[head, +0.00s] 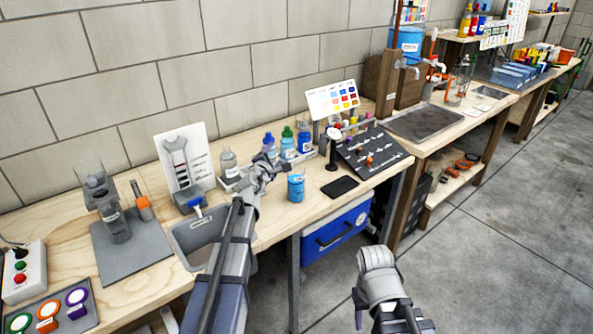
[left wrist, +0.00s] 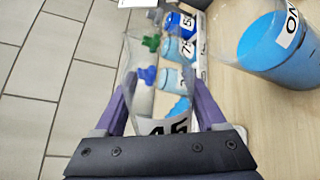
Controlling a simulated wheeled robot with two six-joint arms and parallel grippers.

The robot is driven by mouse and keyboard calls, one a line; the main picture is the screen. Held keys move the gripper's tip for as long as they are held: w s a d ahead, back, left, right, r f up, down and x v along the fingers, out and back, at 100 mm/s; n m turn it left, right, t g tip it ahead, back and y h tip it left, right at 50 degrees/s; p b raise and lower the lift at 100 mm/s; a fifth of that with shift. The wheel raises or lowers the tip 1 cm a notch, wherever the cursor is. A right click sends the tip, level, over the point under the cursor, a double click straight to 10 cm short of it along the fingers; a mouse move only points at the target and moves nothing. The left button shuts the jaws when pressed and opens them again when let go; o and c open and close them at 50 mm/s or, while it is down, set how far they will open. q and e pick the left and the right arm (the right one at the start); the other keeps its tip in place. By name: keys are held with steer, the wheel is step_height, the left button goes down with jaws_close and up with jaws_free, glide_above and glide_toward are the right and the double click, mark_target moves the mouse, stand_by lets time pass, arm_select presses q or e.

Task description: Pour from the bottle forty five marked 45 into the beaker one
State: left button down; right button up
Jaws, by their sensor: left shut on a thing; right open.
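The bottle marked 45 (left wrist: 150,112) is clear, with dark digits on a pale label. My left gripper (left wrist: 153,108) is shut on it in the left wrist view, a purple finger on each side. In the head view my left gripper (head: 272,168) is over the bench, left of beaker one; the held bottle is not distinct there and its tilt is unclear. Beaker one (head: 296,187) stands on the bench with blue contents. In the left wrist view this beaker (left wrist: 268,45) shows at right, apart from the bottle, with a partly visible "ON" label. My right gripper (head: 359,308) is open and empty over the floor.
A blue-capped bottle (head: 270,141), a green-capped bottle (head: 288,145) and another blue bottle (head: 305,138) stand in a row behind. A clear bottle (head: 228,165) stands left. A grey basin (head: 182,240), black pad (head: 340,187) and sloped black board (head: 385,150) are nearby.

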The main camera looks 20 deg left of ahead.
arm_select(q)
steer(key=shift+f+m+y, duration=0.25)
steer(key=shift+m+y, duration=0.05)
steer(key=shift+m, duration=0.3)
arm_select(e)
steer(key=shift+w+d+f, duration=0.1)
steer(key=shift+d+f, duration=0.05)
steer(key=shift+d, duration=0.2)
stand_by(1.0)
